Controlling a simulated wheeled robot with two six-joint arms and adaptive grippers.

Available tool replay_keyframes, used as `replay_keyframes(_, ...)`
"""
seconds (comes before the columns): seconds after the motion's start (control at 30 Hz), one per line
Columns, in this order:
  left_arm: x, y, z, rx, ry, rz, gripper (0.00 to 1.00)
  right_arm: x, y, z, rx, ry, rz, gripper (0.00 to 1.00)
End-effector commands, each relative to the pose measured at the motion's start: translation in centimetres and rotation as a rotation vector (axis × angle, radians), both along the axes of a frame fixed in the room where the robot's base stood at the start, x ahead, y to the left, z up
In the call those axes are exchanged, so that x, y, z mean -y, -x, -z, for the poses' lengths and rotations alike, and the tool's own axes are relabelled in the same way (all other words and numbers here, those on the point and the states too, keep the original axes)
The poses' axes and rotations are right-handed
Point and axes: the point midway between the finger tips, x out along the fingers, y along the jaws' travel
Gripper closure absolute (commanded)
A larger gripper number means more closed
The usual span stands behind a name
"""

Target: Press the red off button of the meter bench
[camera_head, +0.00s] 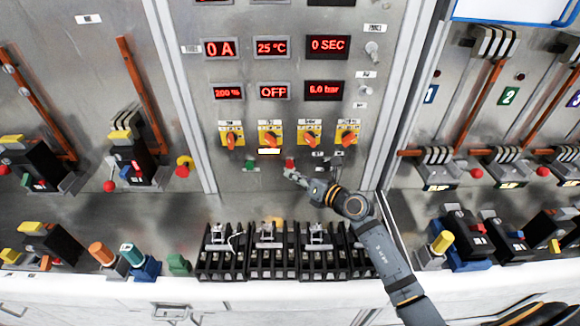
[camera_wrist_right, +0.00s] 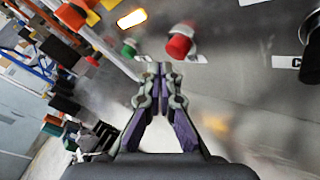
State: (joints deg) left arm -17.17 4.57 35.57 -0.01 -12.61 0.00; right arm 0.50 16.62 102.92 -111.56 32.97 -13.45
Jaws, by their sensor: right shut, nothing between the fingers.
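The red off button (camera_head: 290,163) sits on the grey front panel of the meter bench (camera_head: 230,190), below a row of rotary switches. In the right wrist view the red button (camera_wrist_right: 181,41) stands out from the panel, just beyond and slightly right of my fingertips. My right gripper (camera_head: 293,177) is shut and empty, just below the red button in the head view. A small gap seems to show between the fingertips (camera_wrist_right: 159,68) and the button; I cannot tell contact for certain. A green button (camera_head: 250,167) is to the left. My left gripper is not in view.
Several orange rotary switches on yellow plates (camera_head: 270,139) are above the buttons. Red displays (camera_head: 273,92) fill the upper panel. Side panels carry levers and breakers.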

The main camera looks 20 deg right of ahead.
Motion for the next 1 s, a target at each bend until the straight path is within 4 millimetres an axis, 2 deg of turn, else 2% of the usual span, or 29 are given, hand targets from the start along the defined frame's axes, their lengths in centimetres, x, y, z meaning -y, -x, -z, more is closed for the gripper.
replay_keyframes(0.37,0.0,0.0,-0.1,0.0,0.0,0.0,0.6,0.2,-0.8,-0.1,0.0,-0.001,0.0,1.0)
replay_keyframes(1.0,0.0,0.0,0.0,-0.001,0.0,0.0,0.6,0.3,-1.1,0.0,0.0,0.0,0.0,1.0)
